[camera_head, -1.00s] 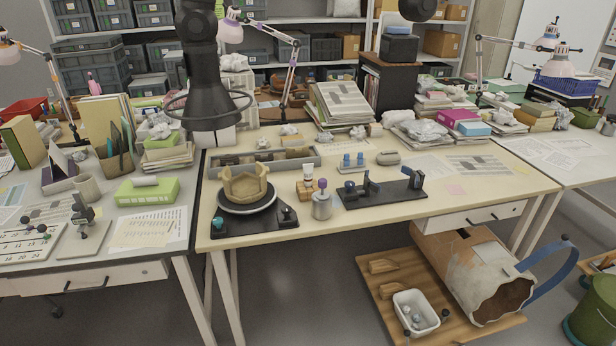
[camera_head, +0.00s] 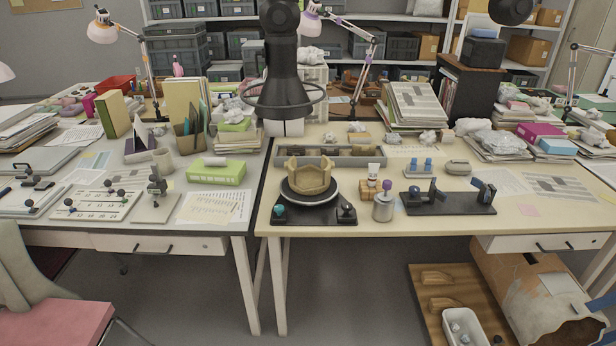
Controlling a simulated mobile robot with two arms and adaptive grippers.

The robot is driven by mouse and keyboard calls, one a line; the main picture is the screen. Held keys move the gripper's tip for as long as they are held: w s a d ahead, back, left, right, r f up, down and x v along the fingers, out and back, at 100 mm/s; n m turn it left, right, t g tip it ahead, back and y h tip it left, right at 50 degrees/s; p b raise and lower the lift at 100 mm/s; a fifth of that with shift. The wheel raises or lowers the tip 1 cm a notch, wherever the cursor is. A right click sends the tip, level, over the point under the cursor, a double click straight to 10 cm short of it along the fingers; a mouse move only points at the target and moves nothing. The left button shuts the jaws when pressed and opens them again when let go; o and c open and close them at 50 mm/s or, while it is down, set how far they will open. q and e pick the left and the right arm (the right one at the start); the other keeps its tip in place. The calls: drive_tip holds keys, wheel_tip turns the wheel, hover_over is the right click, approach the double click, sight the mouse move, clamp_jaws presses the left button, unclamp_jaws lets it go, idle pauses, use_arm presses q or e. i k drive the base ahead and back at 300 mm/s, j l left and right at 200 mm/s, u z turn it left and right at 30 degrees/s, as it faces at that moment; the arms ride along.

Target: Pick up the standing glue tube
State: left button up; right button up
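The glue tube (camera_head: 373,171) is a small white tube standing upright on the table, near the middle of the right-hand bench. It stands at a small wooden block (camera_head: 369,189), just behind a grey metal jar (camera_head: 383,208) with a purple knob. I cannot tell whether it stands in the block or behind it. Neither of my grippers is in view, and nothing is holding the tube.
A turntable (camera_head: 310,192) bearing a tan bowl stands left of the tube. A black clamp stand (camera_head: 450,203) is to the right, and a long grey tray (camera_head: 290,160) lies behind.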

sight(373, 168)
drive_tip(key=i+l+u, duration=0.3)
drive_tip(key=i+l, duration=0.45)
drive_tip(key=l, duration=0.15)
